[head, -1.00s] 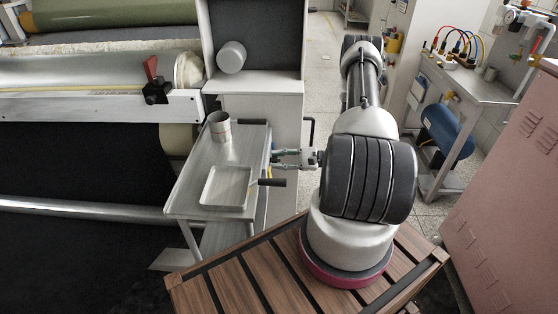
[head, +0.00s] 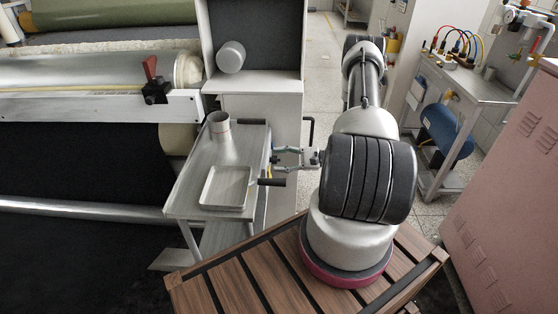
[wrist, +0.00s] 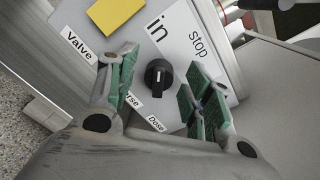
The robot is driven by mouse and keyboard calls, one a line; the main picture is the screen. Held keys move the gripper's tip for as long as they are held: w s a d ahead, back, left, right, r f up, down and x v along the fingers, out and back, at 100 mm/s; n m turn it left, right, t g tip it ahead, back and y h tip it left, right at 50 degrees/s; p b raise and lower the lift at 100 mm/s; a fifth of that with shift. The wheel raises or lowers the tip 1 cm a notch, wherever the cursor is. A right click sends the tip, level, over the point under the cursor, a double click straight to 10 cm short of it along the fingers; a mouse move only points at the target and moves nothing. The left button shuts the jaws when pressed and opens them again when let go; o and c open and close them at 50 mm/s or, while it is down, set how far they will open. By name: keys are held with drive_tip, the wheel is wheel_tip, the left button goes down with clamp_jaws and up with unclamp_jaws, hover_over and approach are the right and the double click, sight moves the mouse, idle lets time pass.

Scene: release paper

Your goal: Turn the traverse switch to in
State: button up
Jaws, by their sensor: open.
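In the wrist view, a black rotary knob (wrist: 158,77) with a white mark sits on a light grey panel (wrist: 223,68). The words "in" and "stop" are printed on a white label (wrist: 180,38) beside it. A partly hidden word ending in "rse" is on the other side, behind my finger. My gripper (wrist: 162,72) is open, its green-padded fingers on either side of the knob in the picture. I see no clear contact.
In the head view, a metal cart (head: 183,190) with a can (head: 219,128) and shallow tray (head: 225,207) stands left of my gripper. A black handle (head: 271,182) is close below it.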

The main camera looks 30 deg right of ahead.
drive_tip(key=v, duration=1.1)
drive_tip(key=shift+s+d+r, duration=0.1)
drive_tip(key=shift+s+d, duration=0.05)
drive_tip(key=s+a+f+g, duration=0.2)
drive_tip(key=s+f+g, duration=0.1)
drive_tip(key=s, duration=0.2)
drive_tip(key=s+a+r+n+g+h, duration=0.1)
drive_tip(key=s+r+g+h, duration=0.1)
drive_tip(key=s+r+g, duration=0.3)
drive_tip(key=s+a+r+n+g+h, duration=0.15)
drive_tip(key=r+n+h, duration=0.35)
drive_tip(key=r, duration=0.7)
drive_tip(key=s+a+r+n+g+h, duration=0.1)
drive_tip(key=s+r+n+g+h, duration=0.25)
drive_tip(key=r, duration=0.85)
drive_tip(key=s+a+r+n+t+h, duration=0.1)
drive_tip(key=a+r+n+t+h, duration=0.1)
drive_tip(key=r, duration=0.5)
drive_tip(key=s+a+r+n+t+h, duration=0.1)
drive_tip(key=a+r+n+t+h, duration=0.1)
drive_tip(key=a+r+n+t, duration=0.3)
wheel_tip(320, 180, up, 2)
drive_tip(key=a+t, duration=0.1)
drive_tip(key=a, duration=0.1)
drive_tip(key=shift+s+a, duration=0.2)
drive_tip(key=shift+a, duration=0.05)
